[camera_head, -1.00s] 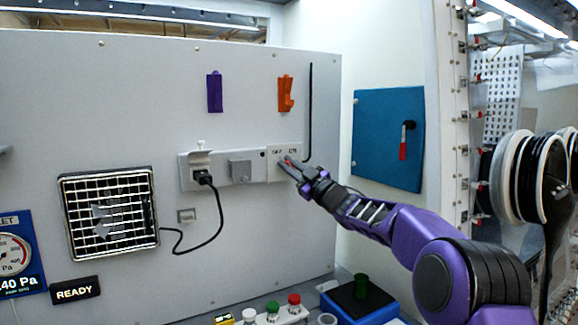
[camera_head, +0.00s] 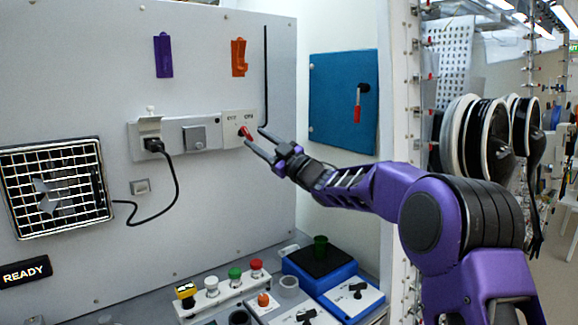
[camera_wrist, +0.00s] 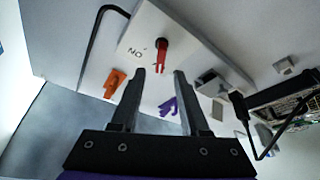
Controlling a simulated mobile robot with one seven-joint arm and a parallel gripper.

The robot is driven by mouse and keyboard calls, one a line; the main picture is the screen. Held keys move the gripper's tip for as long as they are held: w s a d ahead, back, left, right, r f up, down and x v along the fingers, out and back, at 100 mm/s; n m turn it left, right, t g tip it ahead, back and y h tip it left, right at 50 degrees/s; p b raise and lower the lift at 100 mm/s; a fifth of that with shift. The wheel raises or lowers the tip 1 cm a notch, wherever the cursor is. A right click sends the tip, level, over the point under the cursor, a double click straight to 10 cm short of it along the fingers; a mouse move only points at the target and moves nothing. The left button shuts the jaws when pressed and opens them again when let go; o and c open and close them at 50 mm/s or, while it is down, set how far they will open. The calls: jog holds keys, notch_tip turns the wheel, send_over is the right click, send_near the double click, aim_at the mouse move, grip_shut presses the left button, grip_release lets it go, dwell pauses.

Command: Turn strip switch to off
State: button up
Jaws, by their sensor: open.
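The strip switch (camera_head: 245,132) is a red lever on a white plate at the right end of the wall power strip (camera_head: 170,136). Small labels sit above it, too small to read surely. In the wrist view the red lever (camera_wrist: 162,58) points down the picture, beside an upside-down "ON" label. Which setting it stands at I cannot tell. My gripper (camera_head: 256,138) is open and empty, just right of and in front of the lever. In the wrist view my gripper (camera_wrist: 160,72) has its fingers spread either side of the lever's line, apparently clear of it.
A black plug (camera_head: 154,145) with a cord sits in the strip's left socket. A thin black rod (camera_head: 265,75) runs down the panel just above the gripper. Purple (camera_head: 163,56) and orange (camera_head: 239,57) holders hang above. Several buttons stand on the bench below.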

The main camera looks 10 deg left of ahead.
jog(key=b+v, duration=0.1)
jog(key=v, duration=1)
jog(key=shift+d, duration=0.25)
jog(key=shift+s+a+f, duration=0.1)
